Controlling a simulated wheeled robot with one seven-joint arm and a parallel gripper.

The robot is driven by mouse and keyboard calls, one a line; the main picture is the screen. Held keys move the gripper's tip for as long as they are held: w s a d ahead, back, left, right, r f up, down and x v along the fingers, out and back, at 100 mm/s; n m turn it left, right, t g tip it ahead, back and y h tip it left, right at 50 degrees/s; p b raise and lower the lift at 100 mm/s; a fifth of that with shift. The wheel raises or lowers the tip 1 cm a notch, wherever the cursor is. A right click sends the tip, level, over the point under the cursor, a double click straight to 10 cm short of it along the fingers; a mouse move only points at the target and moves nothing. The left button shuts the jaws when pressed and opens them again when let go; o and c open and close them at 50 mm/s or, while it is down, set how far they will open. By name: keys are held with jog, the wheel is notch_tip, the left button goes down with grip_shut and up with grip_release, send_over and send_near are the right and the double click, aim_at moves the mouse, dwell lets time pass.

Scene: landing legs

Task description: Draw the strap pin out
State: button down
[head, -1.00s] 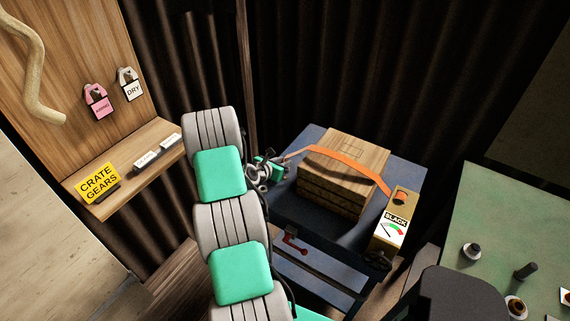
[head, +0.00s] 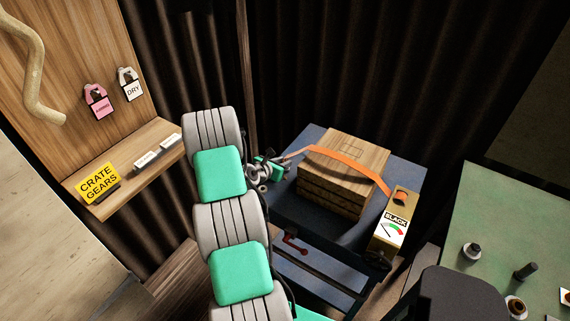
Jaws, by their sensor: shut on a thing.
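An orange strap (head: 345,160) runs over a stack of wooden boards (head: 335,195) on a blue table. Its right end meets a brass-coloured box (head: 402,205) with a label reading SLACK and a dial (head: 392,228). Its left end comes down by my gripper (head: 279,170), at the table's left edge. My gripper is shut on a small part there, which I take to be the strap pin. The pin itself is too small and too covered by the gripper and my arm to make out.
The blue table (head: 275,208) has a red-handled part (head: 294,245) below its front. A green bench (head: 505,220) with knobs is at right. A dark corrugated wall is behind.

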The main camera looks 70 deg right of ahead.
jog(key=shift+r+p, duration=0.3)
jog(key=shift+r, duration=0.1)
jog(key=shift+r+p, duration=1.85)
jog(key=shift+r, duration=0.8)
